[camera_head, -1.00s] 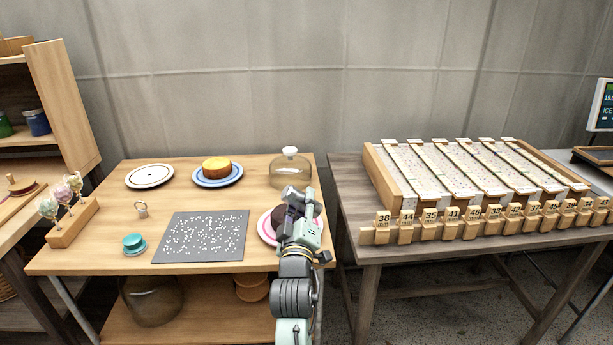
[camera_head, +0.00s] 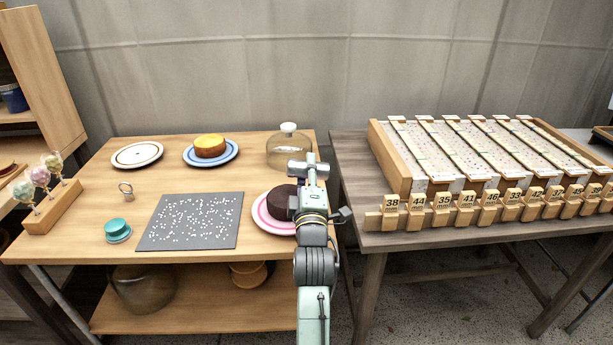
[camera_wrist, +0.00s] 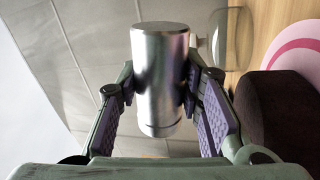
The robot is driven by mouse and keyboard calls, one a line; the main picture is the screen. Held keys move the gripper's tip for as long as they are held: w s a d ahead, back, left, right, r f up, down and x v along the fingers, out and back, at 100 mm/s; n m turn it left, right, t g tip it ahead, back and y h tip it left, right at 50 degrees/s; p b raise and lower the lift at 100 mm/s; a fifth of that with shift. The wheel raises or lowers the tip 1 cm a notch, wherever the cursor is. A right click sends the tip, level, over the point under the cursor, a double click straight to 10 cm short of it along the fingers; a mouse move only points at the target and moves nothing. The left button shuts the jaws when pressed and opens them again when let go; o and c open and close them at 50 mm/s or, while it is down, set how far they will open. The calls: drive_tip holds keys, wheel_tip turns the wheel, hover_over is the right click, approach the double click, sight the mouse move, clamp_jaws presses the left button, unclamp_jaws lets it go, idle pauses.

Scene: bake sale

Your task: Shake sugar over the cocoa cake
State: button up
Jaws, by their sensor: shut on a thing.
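My gripper (camera_wrist: 160,100) is shut on a silver metal shaker (camera_wrist: 160,70), a plain cylinder gripped between the purple pads. The shaker also shows at the end of my arm in the head view (camera_head: 308,170), lying on its side in the air. The dark cocoa cake (camera_head: 280,200) sits on a white plate with a pink ring (camera_head: 262,217). My arm covers the right part of the cake and plate. In the wrist view the cake (camera_wrist: 280,115) is to the right of the shaker, apart from it. No sugar shows on the visible cake top.
A glass dome (camera_head: 285,155) stands behind the cake. A yellow cake (camera_head: 209,145) on a blue-rimmed plate, an empty plate (camera_head: 137,155), a speckled grey mat (camera_head: 195,222) and a teal pot (camera_head: 117,228) are to the left. The right table (camera_head: 345,175) bears a long tray.

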drive_tip(key=n+y+b, duration=0.1)
drive_tip(key=n+b, duration=0.3)
drive_tip(key=n, duration=0.1)
drive_tip(key=shift+y, duration=0.4)
drive_tip(key=shift+a+r+n+y+b, duration=0.1)
drive_tip(key=shift+r+n+y+b, duration=0.1)
drive_tip(key=shift+n+b, duration=0.5)
drive_tip(key=shift+a+r+n+y+b, duration=0.1)
drive_tip(key=shift+r+n+y+b, duration=0.15)
drive_tip(key=shift+n, duration=0.85)
drive_tip(key=shift+f+b, duration=0.1)
drive_tip(key=shift+b, duration=0.2)
drive_tip(key=shift+r+p, duration=0.8)
drive_tip(key=shift+r, duration=0.75)
wheel_tip(320, 180, down, 3)
drive_tip(key=b, duration=0.3)
drive_tip(key=shift+f+b, duration=0.2)
drive_tip(key=shift+b, duration=0.15)
drive_tip(key=shift+r, duration=0.15)
